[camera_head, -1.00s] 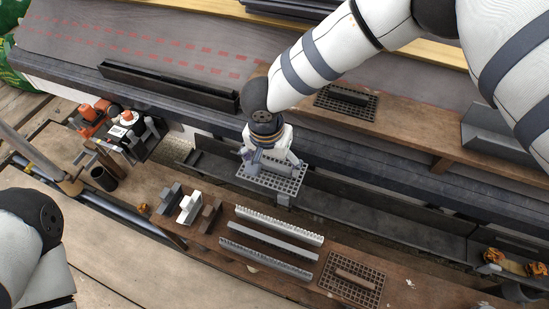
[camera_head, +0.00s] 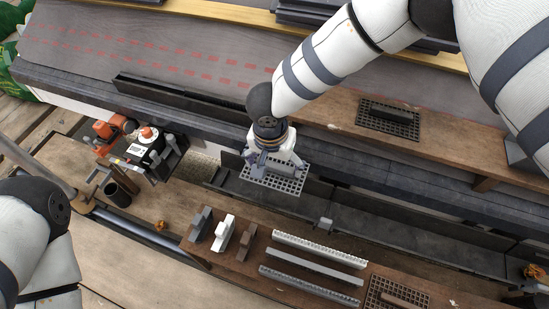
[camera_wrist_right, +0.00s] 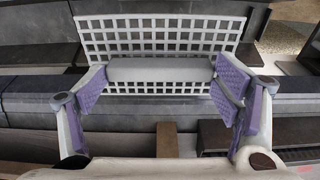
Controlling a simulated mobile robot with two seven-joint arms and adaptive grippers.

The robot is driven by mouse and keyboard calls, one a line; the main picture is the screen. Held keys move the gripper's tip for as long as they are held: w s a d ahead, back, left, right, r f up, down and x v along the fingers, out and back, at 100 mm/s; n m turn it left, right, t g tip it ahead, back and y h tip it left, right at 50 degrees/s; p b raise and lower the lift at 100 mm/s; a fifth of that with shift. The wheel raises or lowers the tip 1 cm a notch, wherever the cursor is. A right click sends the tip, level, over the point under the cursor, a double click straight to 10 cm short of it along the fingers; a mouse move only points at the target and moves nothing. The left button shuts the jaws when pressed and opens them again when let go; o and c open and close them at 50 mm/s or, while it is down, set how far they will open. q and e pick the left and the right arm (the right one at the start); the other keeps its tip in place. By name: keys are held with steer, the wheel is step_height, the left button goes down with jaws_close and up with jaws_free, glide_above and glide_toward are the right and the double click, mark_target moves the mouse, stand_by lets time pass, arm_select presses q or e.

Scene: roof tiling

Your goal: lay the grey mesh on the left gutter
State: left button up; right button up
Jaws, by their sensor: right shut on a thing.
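The grey mesh (camera_head: 285,180) is a light rectangular grid with a raised bar along its middle. My right gripper (camera_head: 273,165) is shut on this bar; in the right wrist view its purple pads press the bar's two ends, and the mesh (camera_wrist_right: 160,36) shows between them. The left gutter (camera_head: 232,186) is a dark trough along the roof's lower edge, left of a small grey connector (camera_head: 325,224). The mesh is over this gutter and hides part of it; I cannot tell whether they touch. My left arm shows at the lower left, its gripper out of frame.
A brown bench (camera_head: 225,262) in front carries small blocks, several long strips and a brown mesh (camera_head: 398,294). A black mesh (camera_head: 388,118) lies on the roof board. A black trough (camera_head: 180,93) lies on the roof. Tools and a cup (camera_head: 118,193) stand at left.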

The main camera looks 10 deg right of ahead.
step_height(320, 180, down, 9)
steer(key=b, duration=0.5)
steer(key=shift+r, duration=0.15)
arm_select(q)
steer(key=shift+g, duration=0.4)
steer(key=f, duration=0.1)
steer(key=s+f, duration=0.1)
steer(key=f, duration=0.2)
steer(key=shift+s+f, duration=0.35)
steer(key=shift+f, duration=0.05)
steer(key=shift+r, duration=0.1)
arm_select(e)
steer(key=o, duration=1)
steer(key=shift+r, duration=0.1)
step_height(320, 180, up, 9)
steer(key=p, duration=0.6)
steer(key=shift+w+p, duration=0.1)
steer(key=shift+p, duration=0.25)
arm_select(q)
steer(key=shift+t, duration=0.4)
steer(key=v, duration=0.5)
steer(key=shift+s+r, duration=0.2)
steer(key=shift+r, duration=0.4)
